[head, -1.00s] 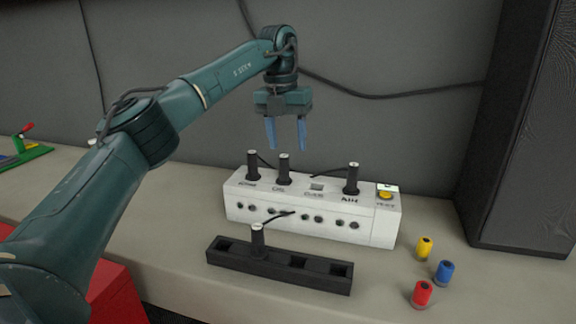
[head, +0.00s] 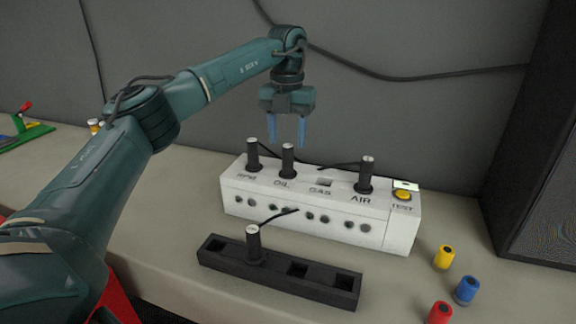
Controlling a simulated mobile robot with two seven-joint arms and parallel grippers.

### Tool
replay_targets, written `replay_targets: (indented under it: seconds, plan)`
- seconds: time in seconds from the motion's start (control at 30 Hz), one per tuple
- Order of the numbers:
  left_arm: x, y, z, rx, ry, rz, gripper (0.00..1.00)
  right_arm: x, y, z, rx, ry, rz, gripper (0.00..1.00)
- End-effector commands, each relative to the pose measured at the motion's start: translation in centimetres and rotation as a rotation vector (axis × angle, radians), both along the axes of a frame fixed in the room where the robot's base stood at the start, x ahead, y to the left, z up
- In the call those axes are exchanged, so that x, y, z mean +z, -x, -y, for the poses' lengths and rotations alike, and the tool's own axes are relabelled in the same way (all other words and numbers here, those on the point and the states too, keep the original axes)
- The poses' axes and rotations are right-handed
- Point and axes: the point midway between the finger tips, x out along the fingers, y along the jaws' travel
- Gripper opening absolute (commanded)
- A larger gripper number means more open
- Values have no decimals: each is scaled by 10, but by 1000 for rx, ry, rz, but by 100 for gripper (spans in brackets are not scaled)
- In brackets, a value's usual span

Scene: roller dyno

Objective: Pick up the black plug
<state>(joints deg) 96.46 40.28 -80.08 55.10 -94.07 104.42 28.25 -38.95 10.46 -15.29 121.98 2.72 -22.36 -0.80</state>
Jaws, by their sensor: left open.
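A black plug (head: 253,243) with a pale top and a short cable stands upright in the long black holder (head: 221,258) at the front of the bench. Three similar black plugs stand in the white box behind it: one at RPM (head: 253,155), one at OIL (head: 288,160) and one at AIR (head: 365,175). The socket marked GAS (head: 324,182) is empty. My left gripper (head: 287,131) is open with blue fingers pointing down, above and behind the white box (head: 315,208), near the OIL plug in the picture. It holds nothing. My right gripper is not in view.
Yellow (head: 443,257), blue (head: 466,290) and red (head: 439,313) cylinders stand on the bench at the right. A yellow TEST button (head: 402,195) is on the box. A dark speaker-like cabinet (head: 545,150) stands at the far right. A green object (head: 30,133) lies far left.

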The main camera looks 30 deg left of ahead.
Motion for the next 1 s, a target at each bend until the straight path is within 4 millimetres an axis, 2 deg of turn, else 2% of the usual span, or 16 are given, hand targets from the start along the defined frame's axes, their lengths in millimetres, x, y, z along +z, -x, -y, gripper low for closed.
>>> replay_targets:
  seconds: [0.4,0.7,1.0]
  plan:
    - [-49,6,5,1,0,-1,50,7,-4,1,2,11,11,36]
    - [-53,6,5,0,1,0,49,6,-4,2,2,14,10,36]
    - [-53,6,5,0,1,1,24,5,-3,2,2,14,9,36]
